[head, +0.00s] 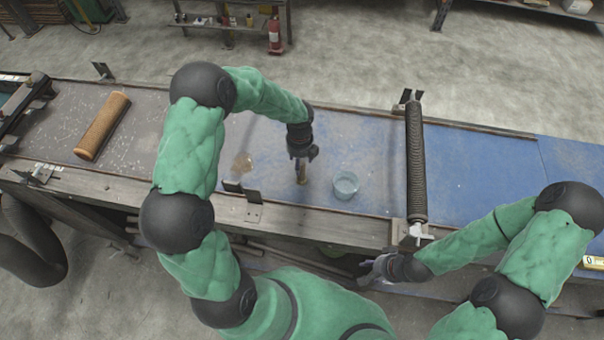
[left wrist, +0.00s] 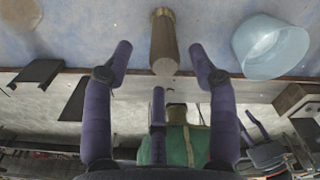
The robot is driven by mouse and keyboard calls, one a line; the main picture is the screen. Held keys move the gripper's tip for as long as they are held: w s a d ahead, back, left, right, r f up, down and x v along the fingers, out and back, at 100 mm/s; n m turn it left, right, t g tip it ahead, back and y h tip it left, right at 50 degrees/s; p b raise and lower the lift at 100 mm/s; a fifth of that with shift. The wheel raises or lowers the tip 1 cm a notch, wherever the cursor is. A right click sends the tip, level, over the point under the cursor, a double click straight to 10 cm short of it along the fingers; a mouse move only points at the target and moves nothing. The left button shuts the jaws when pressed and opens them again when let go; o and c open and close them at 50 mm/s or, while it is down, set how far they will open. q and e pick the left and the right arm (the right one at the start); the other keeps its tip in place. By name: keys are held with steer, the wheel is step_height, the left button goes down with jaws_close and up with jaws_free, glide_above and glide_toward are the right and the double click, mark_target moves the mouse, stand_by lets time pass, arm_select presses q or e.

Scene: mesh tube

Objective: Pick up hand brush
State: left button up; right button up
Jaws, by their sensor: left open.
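A small brown cylindrical thing, which looks like the hand brush (head: 302,175), is on the blue work surface below my left gripper (head: 304,156). In the left wrist view the brush (left wrist: 163,42) shows a brown body with a pale end facing the camera and a golden far end. My left gripper (left wrist: 160,60) is open there, its two purple fingers spread apart with the brush lined up between and beyond their tips. I see no finger touching it. My right gripper (head: 374,270) hangs near the front edge of the bench, apart from the brush; its jaw opening is unclear.
A clear bluish bowl (head: 345,185) stands just right of the brush. A brown patch (head: 243,163) lies to its left. A brown mesh tube (head: 102,126) lies at the far left. A dark ribbed roller (head: 416,160) crosses the bench at right. Small brackets (head: 253,204) stand at the front edge.

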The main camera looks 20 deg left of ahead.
mark_target(302, 170)
arm_select(q)
steer(key=f, duration=0.6)
steer(key=shift+w+d+f, duration=0.2)
steer(key=shift+f, duration=0.05)
jaws_close()
